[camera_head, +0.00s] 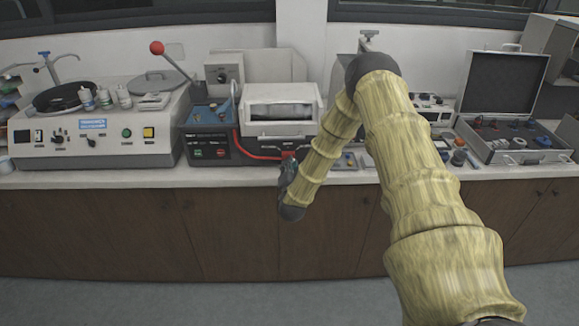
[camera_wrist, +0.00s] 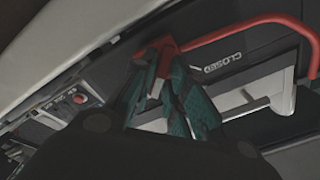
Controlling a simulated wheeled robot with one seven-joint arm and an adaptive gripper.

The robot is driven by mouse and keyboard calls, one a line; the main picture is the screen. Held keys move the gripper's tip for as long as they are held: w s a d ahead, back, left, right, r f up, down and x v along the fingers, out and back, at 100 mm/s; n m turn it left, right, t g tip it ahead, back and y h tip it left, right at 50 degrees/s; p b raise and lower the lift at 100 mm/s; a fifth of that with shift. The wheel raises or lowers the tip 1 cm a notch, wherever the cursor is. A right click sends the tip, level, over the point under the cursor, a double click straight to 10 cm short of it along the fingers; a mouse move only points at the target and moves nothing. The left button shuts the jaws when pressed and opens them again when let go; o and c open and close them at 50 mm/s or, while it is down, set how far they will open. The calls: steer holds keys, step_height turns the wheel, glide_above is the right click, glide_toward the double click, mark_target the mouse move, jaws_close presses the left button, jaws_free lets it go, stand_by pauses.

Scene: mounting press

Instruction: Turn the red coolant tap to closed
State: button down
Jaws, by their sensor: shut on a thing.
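The red coolant tap (camera_wrist: 157,48) shows in the wrist view between my gripper's teal fingertips, near the front face of the press. My gripper (camera_wrist: 160,64) is shut on it; the fingers hide much of the tap. A "CLOSED" label (camera_wrist: 216,63) is printed on the dark panel just right of the tap. In the head view my gripper (camera_head: 288,172) is at the front of the mounting press (camera_head: 282,112), and a bit of red shows just above it. The tap's exact angle is hard to tell.
A red hose (camera_wrist: 250,32) curves from the tap area along the panel; it also shows in the head view (camera_head: 245,152). A polishing machine (camera_head: 95,135) stands at the left. An open case (camera_head: 515,145) lies at the right. The counter edge (camera_head: 120,180) runs below.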

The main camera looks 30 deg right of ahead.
steer(key=shift+f+n, duration=0.1)
steer(key=shift+n, duration=0.2)
steer(key=n+b, duration=0.2)
steer(key=n, duration=0.1)
steer(key=shift+a, duration=0.1)
steer(key=n+b, duration=0.2)
steer(key=n, duration=0.3)
steer(key=shift+w+a+b, duration=0.1)
steer(key=shift+b, duration=0.3)
steer(key=n+b, duration=0.2)
steer(key=n, duration=0.2)
steer(key=shift+a+n, duration=0.1)
steer(key=shift+n, duration=0.2)
steer(key=n+b, duration=0.3)
steer(key=n, duration=0.1)
steer(key=shift+n, duration=0.3)
steer(key=c, duration=1.5)
jaws_free()
steer(key=shift+w, duration=0.1)
